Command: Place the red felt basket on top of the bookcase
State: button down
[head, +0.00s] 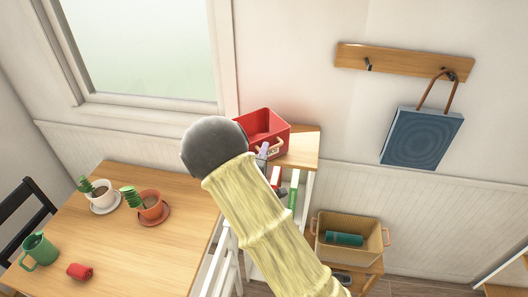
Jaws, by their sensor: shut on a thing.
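The red felt basket (270,121), open at the top with a tan handle on its near side, is at the left part of the bookcase's wooden top (302,148). I cannot tell whether its base rests on the top or is slightly above it. My gripper (262,155) is at the basket's near side, mostly hidden behind the grey ball-shaped joint of my arm, and is shut on the basket. The white-sided bookcase has several coloured items below its top, partly covered by my arm.
A wooden table (178,196) at left holds two potted plants, a green jug (40,250) and a red item (80,271). A tan basket (351,237) stands low at right. A blue bag (422,138) hangs from a wall rack (402,61). The bookcase top's right part is clear.

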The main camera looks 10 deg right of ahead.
jog(key=shift+f, duration=0.15)
jog(key=c, duration=1.9)
grip_release()
jog(key=o, duration=0.4)
jog(key=shift+r, duration=0.2)
jog(key=shift+s+a+f, duration=0.1)
jog(key=shift+s+f, duration=0.05)
jog(key=shift+s, duration=0.05)
jog(key=b+v, duration=0.6)
jog(key=v, duration=0.5)
jog(key=shift+s, duration=0.3)
